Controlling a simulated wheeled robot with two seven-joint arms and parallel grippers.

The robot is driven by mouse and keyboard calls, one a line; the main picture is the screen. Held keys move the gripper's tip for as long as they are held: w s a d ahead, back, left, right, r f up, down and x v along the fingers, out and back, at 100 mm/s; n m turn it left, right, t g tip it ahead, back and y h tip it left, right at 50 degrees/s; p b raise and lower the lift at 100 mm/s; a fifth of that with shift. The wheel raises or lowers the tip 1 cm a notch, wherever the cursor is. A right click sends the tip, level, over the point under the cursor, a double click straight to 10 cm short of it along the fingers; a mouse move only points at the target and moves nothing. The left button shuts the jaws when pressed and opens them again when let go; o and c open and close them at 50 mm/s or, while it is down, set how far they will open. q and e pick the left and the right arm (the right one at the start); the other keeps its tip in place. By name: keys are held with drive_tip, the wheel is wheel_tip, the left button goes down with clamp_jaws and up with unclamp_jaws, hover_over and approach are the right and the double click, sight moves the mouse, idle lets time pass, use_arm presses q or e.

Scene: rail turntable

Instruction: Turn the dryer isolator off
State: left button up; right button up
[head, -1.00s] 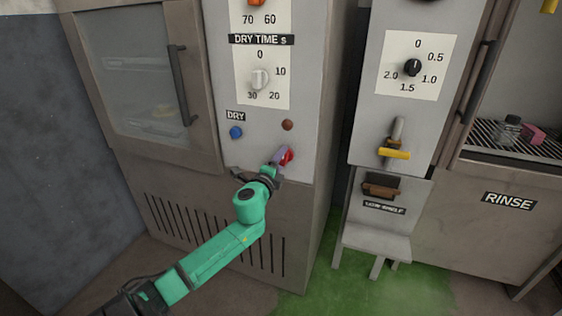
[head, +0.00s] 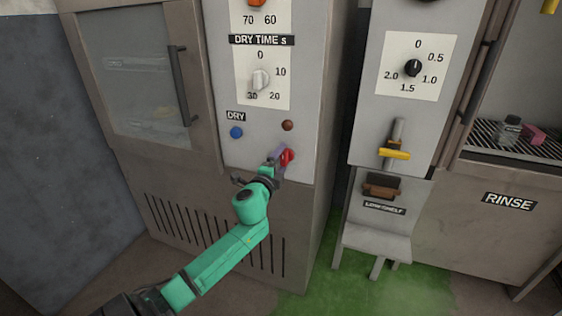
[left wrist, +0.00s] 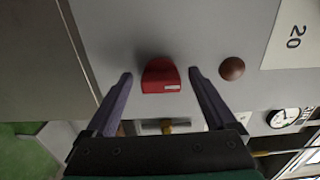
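The dryer isolator is a red handle (head: 287,157) low on the dryer's grey panel, below a dark red-brown round lamp or button (head: 288,125). In the left wrist view the red handle (left wrist: 161,76) has a small white mark and sits between my two fingers. My left gripper (head: 277,153) is open, with one finger on each side of the handle and gaps showing on both sides. In the head view the gripper partly hides the handle. My right gripper is not in view.
A blue button (head: 236,132) under the DRY label and a white DRY TIME knob (head: 260,79) are on the same panel. To the right, a yellow-handled valve (head: 395,154) and a low shelf (head: 377,241) stand out from the neighbouring unit.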

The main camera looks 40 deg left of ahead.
use_arm(q)
drive_tip(key=v, duration=1.4)
drive_tip(key=shift+s, duration=0.25)
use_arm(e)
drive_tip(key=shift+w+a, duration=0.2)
use_arm(q)
drive_tip(key=shift+d, duration=0.15)
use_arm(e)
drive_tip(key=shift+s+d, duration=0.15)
